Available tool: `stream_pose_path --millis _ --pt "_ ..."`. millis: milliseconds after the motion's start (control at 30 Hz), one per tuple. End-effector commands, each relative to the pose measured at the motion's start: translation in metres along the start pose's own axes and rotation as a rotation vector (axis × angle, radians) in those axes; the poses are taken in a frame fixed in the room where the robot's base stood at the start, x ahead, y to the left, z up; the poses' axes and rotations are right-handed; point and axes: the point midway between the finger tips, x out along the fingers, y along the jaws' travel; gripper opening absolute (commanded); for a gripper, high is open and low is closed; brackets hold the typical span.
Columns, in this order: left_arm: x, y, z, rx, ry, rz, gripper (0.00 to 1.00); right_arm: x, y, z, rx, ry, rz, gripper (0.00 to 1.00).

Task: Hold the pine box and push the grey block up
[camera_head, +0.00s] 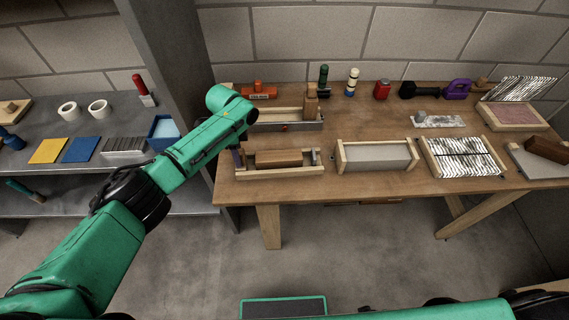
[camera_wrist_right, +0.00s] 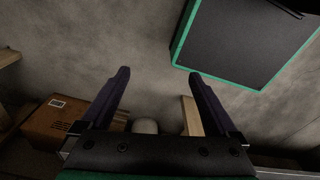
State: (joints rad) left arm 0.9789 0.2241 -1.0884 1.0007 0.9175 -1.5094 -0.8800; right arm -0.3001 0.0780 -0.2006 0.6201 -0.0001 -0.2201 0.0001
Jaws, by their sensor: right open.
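A pine box (camera_head: 342,161) with a pale grey block (camera_head: 375,155) in it sits near the front edge of the wooden workbench. The block fills most of the space between the pine end walls. My left gripper (camera_head: 237,158) is to the left of this box, at the left end of another pine tray with a brown block. My own arm partly hides it, and its jaw opening cannot be made out. My right gripper (camera_wrist_right: 158,75) is open and empty in the right wrist view, with bare floor between its fingers. It is away from the pine box.
The pine tray (camera_head: 290,173) with a brown block (camera_head: 279,158) stands left of the pine box. A pine frame with silvery strips (camera_head: 460,157) stands to its right. A grey post (camera_head: 165,60) rises beside my left arm. A cardboard-brown box (camera_wrist_right: 55,122) shows in the wrist view.

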Motion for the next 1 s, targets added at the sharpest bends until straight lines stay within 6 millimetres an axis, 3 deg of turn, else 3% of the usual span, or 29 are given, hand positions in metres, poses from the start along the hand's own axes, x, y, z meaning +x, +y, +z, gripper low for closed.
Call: stream_pose_path --millis 33,67,867,1000 --pt "0.0 0.0 0.0 0.0 0.0 0.0 0.08 0.0 0.0 0.0 0.0 0.0 0.0 0.95" --pt "0.0 0.0 0.0 0.0 0.0 0.0 0.0 0.0 0.0 0.0 0.0 0.0 0.0 0.95" --pt "0.001 0.0 0.0 0.001 0.001 0.001 0.0 0.0 0.002 0.0 0.0 0.0 0.003 0.95" --pt "0.001 0.001 -0.001 0.001 0.001 0.001 0.0 -0.001 0.014 -0.003 -0.013 0.006 0.022 0.41"
